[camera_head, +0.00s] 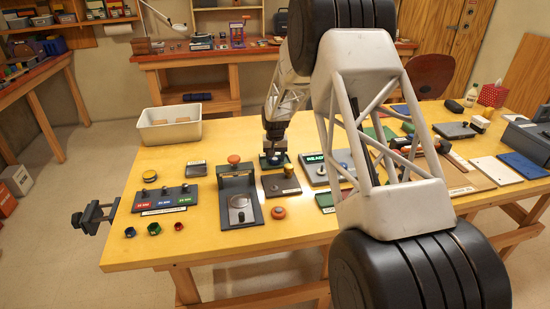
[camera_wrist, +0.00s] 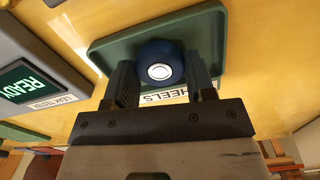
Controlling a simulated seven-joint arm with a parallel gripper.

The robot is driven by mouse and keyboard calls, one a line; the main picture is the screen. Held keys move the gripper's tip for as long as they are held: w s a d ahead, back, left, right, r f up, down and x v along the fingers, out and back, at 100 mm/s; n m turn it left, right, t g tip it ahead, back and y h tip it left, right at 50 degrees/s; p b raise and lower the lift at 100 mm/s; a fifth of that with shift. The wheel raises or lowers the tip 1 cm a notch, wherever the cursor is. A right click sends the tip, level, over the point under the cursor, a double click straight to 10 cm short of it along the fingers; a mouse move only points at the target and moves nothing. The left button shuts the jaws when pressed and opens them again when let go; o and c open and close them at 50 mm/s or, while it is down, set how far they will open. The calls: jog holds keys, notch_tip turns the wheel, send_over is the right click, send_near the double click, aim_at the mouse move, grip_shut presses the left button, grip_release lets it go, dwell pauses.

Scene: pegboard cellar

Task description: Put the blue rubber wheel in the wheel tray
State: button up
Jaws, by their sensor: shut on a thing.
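The blue rubber wheel (camera_wrist: 160,66) has a white hub and sits between the two fingers of my gripper (camera_wrist: 164,82) in the wrist view. My gripper is shut on it. The wheel tray (camera_wrist: 110,48) is green with a raised rim and a label partly reading "HEELS"; the wheel shows over its floor, inside the rim. I cannot tell whether the wheel touches the tray floor. In the head view my gripper (camera_head: 275,153) points down at the wheel tray (camera_head: 264,166), and the wheel is mostly hidden by the fingers there.
A grey box with a lit "READY" sign (camera_head: 316,168) stands just right of the wheel tray. A grey plate with a peg (camera_head: 281,186) lies in front, and a press-like stand (camera_head: 238,200) is front left. A white bin (camera_head: 168,133) stands at the table's back left.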

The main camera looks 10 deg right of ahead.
aim_at(275, 159)
jog(key=shift+f, duration=0.2)
jog(key=o, duration=1)
jog(key=shift+r, duration=0.1)
notch_tip(275, 159, up, 12)
jog(key=shift+r, duration=0.1)
dwell(0.8)
